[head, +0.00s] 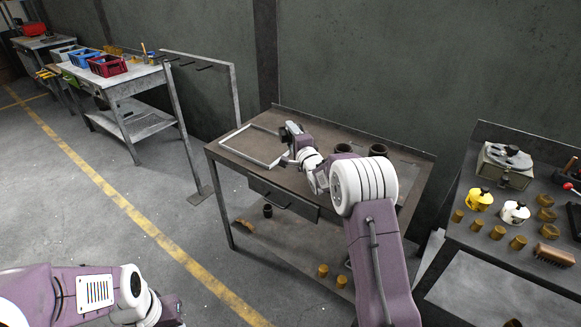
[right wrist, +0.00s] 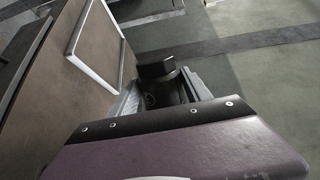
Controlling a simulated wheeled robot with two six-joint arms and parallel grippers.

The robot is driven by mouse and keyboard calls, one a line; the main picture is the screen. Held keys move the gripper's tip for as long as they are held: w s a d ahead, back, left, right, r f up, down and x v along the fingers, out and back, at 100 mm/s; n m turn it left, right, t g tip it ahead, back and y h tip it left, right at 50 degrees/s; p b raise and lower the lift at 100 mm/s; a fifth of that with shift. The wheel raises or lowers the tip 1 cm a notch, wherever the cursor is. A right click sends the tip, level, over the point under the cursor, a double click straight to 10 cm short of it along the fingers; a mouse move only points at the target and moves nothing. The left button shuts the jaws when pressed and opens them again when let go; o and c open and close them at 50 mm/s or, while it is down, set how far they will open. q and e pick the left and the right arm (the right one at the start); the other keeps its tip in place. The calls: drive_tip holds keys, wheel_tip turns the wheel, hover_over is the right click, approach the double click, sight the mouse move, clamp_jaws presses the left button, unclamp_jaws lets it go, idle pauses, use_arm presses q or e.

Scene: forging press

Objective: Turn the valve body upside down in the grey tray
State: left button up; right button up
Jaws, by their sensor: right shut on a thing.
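The grey tray (head: 233,152) is a shallow rectangular frame on the left part of the dark workbench; its pale rim also shows in the right wrist view (right wrist: 92,72).
Dark cups (head: 378,150) stand on the workbench (head: 232,170) behind my right arm. A right-hand bench (head: 480,240) carries yellow and white pots and several brass pieces. A shelf below holds small parts.

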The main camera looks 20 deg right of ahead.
drive_tip(key=shift+r+m+p, duration=0.2)
drive_tip(key=shift+m+p, duration=0.1)
drive_tip(key=shift+m, duration=0.3)
drive_tip(key=m+p, duration=0.3)
drive_tip(key=m, duration=0.2)
drive_tip(key=shift+r+m+p, duration=0.1)
drive_tip(key=shift+m+p, duration=0.25)
drive_tip(key=shift+m, duration=0.05)
drive_tip(key=shift+f+m, duration=0.2)
drive_tip(key=shift+m, duration=0.9)
drive_tip(key=shift+f+y, duration=0.1)
drive_tip(key=shift+y, duration=0.2)
